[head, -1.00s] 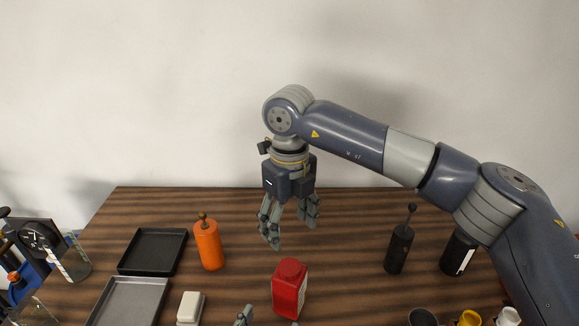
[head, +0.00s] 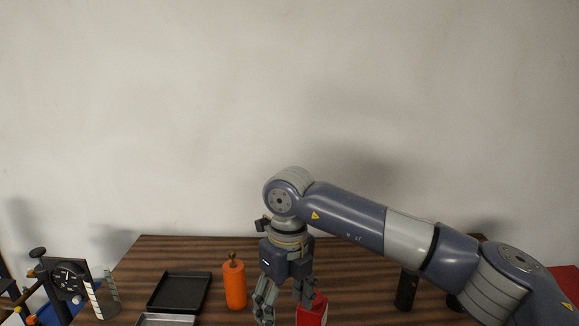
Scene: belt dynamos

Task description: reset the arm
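My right gripper (head: 287,306) hangs pointing down over the dark striped table (head: 190,250), on the arm that comes in from the right. Its fingers are spread apart with nothing visible between them. An orange bottle (head: 235,286) stands just left of it in the picture. A red container (head: 314,312) shows beside its right finger, partly hidden by the finger and cut by the bottom edge. I cannot tell whether they touch. My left gripper is out of view.
A black tray (head: 180,291) lies left of the orange bottle, with a grey tray (head: 166,320) in front. A glass cylinder (head: 104,298) and a black dial device (head: 68,278) are at the far left. A dark bottle (head: 406,291) stands partly behind my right arm.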

